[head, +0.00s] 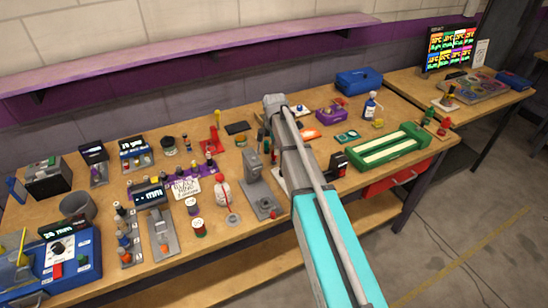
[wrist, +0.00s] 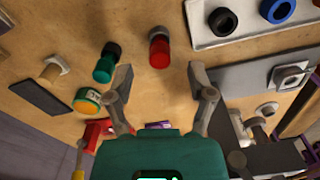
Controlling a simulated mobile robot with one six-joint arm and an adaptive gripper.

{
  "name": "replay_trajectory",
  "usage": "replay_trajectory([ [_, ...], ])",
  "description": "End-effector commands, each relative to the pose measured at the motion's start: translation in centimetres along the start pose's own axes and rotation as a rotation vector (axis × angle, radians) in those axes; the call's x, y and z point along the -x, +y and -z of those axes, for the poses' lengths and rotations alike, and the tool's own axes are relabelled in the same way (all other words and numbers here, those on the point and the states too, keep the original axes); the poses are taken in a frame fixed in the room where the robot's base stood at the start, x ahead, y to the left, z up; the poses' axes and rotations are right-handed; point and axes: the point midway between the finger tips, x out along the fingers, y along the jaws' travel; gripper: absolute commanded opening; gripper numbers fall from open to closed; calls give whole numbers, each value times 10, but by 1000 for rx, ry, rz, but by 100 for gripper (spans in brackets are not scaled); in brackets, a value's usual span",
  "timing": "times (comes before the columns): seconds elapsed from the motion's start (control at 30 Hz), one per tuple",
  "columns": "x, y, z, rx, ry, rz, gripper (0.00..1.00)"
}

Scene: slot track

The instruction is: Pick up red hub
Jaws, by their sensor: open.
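A red hub (wrist: 159,50), a short upright-looking cylinder with a dark top, stands on the wooden bench in the wrist view. It lies beyond the fingertips, roughly centred between them. My gripper (wrist: 160,72) is open and empty, with one finger on each side of the gap. I cannot tell whether either finger touches anything. In the head view my arm runs to the middle of the bench; the gripper and the red hub cannot be made out there.
A green cylinder (wrist: 106,64) stands left of the hub, with an orange-green round part (wrist: 88,101) nearer. A white tray (wrist: 205,40) holds black and blue rings. Grey metal fixtures crowd the right.

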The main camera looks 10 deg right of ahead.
Motion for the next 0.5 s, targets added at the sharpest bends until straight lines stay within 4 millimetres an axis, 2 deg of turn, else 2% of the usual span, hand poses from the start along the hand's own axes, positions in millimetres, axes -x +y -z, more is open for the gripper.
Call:
replay_trajectory([
  [0.5,-40,0,2,0,0,0,70],
])
